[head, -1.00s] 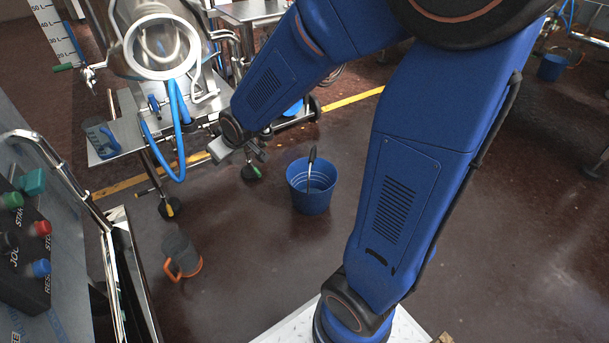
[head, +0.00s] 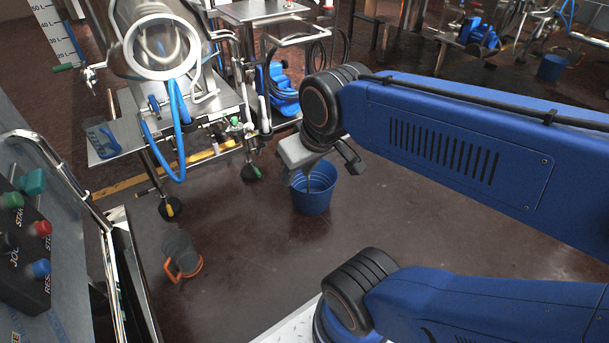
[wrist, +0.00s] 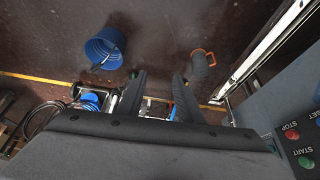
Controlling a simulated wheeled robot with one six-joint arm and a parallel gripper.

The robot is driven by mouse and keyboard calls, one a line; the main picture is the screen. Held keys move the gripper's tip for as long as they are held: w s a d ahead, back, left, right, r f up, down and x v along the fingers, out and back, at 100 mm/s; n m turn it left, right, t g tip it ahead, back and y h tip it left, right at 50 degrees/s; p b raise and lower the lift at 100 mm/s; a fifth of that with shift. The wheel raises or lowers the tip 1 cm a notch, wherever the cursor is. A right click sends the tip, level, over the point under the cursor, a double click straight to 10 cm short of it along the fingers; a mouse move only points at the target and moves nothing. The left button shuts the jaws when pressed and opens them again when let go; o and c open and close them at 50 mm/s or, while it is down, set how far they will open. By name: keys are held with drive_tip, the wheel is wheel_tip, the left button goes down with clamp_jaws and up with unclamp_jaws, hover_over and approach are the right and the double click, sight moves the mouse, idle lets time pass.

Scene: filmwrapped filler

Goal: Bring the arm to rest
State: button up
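My blue arm (head: 455,140) reaches in from the right in the head view, folded with one link above another. My gripper (head: 325,165) is at its left end, above the floor, and overlaps the blue bucket (head: 313,195) in the picture. In the wrist view my gripper (wrist: 159,80) has its two dark fingers apart, with nothing between them.
A control panel (head: 25,235) with a metal rail (head: 65,170) is at the left. A steel machine on a wheeled frame (head: 180,120) stands behind.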

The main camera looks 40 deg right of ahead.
drive_tip(key=shift+s+d+r, duration=0.1)
drive_tip(key=shift+s, duration=1)
idle(0.5)
